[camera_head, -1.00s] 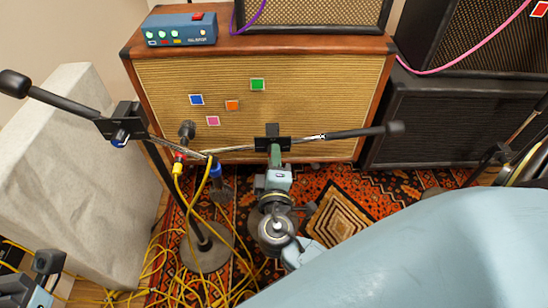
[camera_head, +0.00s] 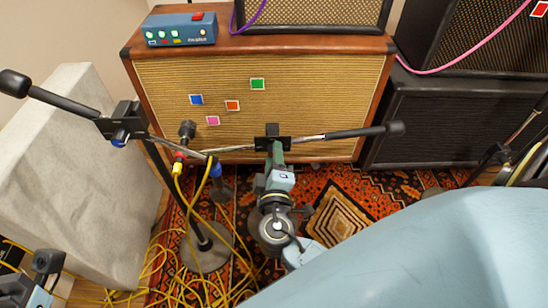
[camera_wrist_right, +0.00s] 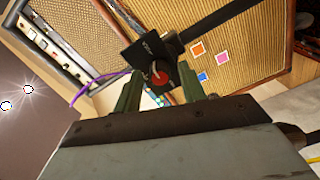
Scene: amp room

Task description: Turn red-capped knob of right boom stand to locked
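The right boom stand's black clutch block (camera_head: 272,130) sits on its boom, in front of the tan amp grille. In the right wrist view, the red-capped knob (camera_wrist_right: 160,77) faces me from the black clutch block (camera_wrist_right: 148,50). My right gripper (camera_wrist_right: 158,92) has one greenish finger on each side of the knob, with gaps visible, so it looks open around it. In the head view, my right gripper (camera_head: 277,152) is just below the clutch and hides the knob. Part of my left arm's end (camera_head: 42,270) shows at the lower left; its fingers are unclear.
A left boom stand (camera_head: 122,122) with a blue-capped knob stands nearby. The wood-framed amp (camera_head: 330,85) is close behind. A pale draped block (camera_head: 65,190) is at left.

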